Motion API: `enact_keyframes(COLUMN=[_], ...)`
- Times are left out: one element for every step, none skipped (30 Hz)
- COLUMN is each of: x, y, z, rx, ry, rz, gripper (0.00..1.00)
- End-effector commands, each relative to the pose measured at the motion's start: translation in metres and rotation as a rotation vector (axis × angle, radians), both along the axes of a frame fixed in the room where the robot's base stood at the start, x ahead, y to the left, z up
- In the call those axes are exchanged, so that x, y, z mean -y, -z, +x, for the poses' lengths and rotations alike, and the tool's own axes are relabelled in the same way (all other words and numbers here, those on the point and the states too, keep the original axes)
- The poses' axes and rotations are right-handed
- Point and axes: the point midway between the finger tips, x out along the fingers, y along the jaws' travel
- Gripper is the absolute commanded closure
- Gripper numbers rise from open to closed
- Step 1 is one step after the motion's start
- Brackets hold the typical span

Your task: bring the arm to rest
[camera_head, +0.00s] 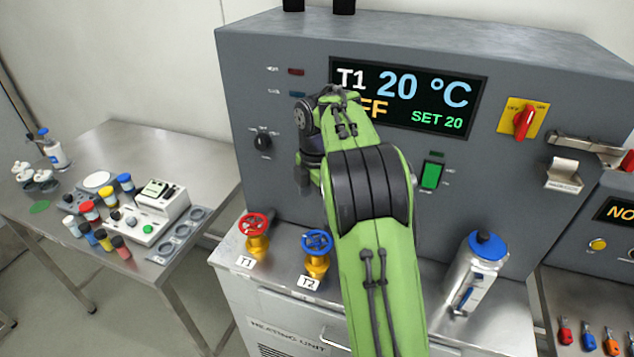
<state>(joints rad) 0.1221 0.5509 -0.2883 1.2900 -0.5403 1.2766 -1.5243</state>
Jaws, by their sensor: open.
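My green and black arm (372,190) reaches up from the bottom edge, in front of the grey heating unit (290,40). It bends at a dark wrist joint (305,118) just below the left end of the display. My gripper (306,182) hangs down from the wrist, dark and partly hidden behind the arm. It is open, and I see nothing held in it. It is above and beyond the red T1 valve (257,226) and blue T2 valve (317,243), apart from both.
The display (440,95) reads T1 20 °C, SET 20, partly covered by my arm. A red switch (523,122) is at right. A steel flask with blue lid (486,247) stands right of the arm. A side table (110,140) at left holds bottles, colored-capped vials and an instrument.

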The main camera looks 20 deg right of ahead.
Motion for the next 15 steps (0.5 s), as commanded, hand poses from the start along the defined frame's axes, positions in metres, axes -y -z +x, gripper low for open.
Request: enact_keyframes(x=[0.001, 0.001, 0.001, 0.001, 0.0, 0.0, 0.0, 0.0, 0.0, 0.0, 0.0, 0.0, 0.0, 0.0, 0.0], y=[-0.016, -0.022, -0.028, -0.031, -0.034, -0.037, -0.038, -0.038, -0.038, -0.038, -0.038, -0.038, -0.037, -0.037, -0.037], z=[0.0, 0.0, 0.0, 0.0, 0.0, 0.0, 0.0, 0.0, 0.0, 0.0, 0.0, 0.0, 0.0, 0.0, 0.0], rx=[0.003, 0.004, 0.002, 0.002, 0.002, 0.0, 0.0, 0.0, 0.0, 0.0, 0.0, -0.001, -0.001, -0.001, -0.001], ry=[0.001, 0.001, 0.001, 0.001, 0.0, 0.0, 0.0, 0.0, 0.0, 0.0, 0.0, 0.0, 0.0, 0.0, 0.0], rz=[-0.001, -0.001, 0.0, 0.0, 0.0, 0.0, 0.0, 0.0, 0.0, 0.0, 0.0, 0.0, 0.0, 0.0, 0.0], gripper=[0.0, 0.0, 0.0, 0.0, 0.0, 0.0, 0.0, 0.0, 0.0, 0.0, 0.0, 0.0, 0.0, 0.0, 0.0])
